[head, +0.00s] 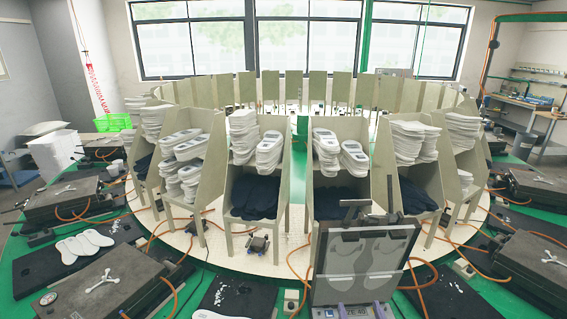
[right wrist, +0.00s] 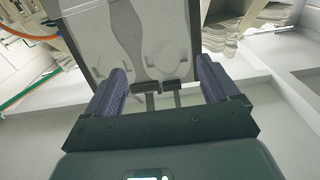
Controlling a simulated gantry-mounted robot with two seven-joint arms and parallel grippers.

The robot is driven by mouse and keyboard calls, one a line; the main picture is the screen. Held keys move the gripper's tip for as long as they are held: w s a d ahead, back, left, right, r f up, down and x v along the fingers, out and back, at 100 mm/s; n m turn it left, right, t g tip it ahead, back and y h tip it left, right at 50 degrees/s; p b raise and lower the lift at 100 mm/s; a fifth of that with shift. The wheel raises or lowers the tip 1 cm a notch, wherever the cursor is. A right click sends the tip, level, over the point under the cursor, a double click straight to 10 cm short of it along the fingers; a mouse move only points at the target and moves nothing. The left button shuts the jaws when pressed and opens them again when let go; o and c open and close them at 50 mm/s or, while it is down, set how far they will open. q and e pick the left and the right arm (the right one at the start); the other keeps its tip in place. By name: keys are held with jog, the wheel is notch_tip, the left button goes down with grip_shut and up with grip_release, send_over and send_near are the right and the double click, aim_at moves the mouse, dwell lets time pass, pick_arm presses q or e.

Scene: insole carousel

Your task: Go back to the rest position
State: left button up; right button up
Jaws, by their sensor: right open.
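My right gripper (head: 353,309) is at the bottom of the head view, right of centre, partly cut off by the frame edge. In the right wrist view its two dark purple fingers (right wrist: 165,84) stand wide apart with nothing gripped between them. A grey mold panel (head: 368,253) with pale insole shapes stands tilted up just beyond the gripper. The panel also fills the upper middle of the right wrist view (right wrist: 125,35), and two small dark brackets on it show between the fingers. I cannot tell whether the fingers touch it. My left gripper is not in view.
Closed dark molds (head: 90,290) sit around the green table (head: 15,275), with orange hoses between them. Wooden bins (head: 284,190) with white insoles (head: 270,150) and dark fabric (head: 255,197) stand on the round carousel. White insoles (head: 84,243) lie on a black mat at the left.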

jog(key=s+f+g+y, duration=0.1)
jog(key=s+f+g, duration=0.2)
jog(key=s+f, duration=0.5)
jog(key=s+f+g, duration=0.3)
jog(key=s+f, duration=0.1)
jog(key=s, duration=0.7)
jog(key=s+n+g, duration=0.2)
jog(key=s+g, duration=0.7)
jog(key=s, duration=0.7)
notch_tip(320, 180, up, 20)
jog(key=p, duration=1.9)
jog(key=shift+p, duration=0.3)
jog(key=shift+a, duration=0.1)
jog(key=shift+o, duration=0.4)
jog(key=shift+n, duration=0.3)
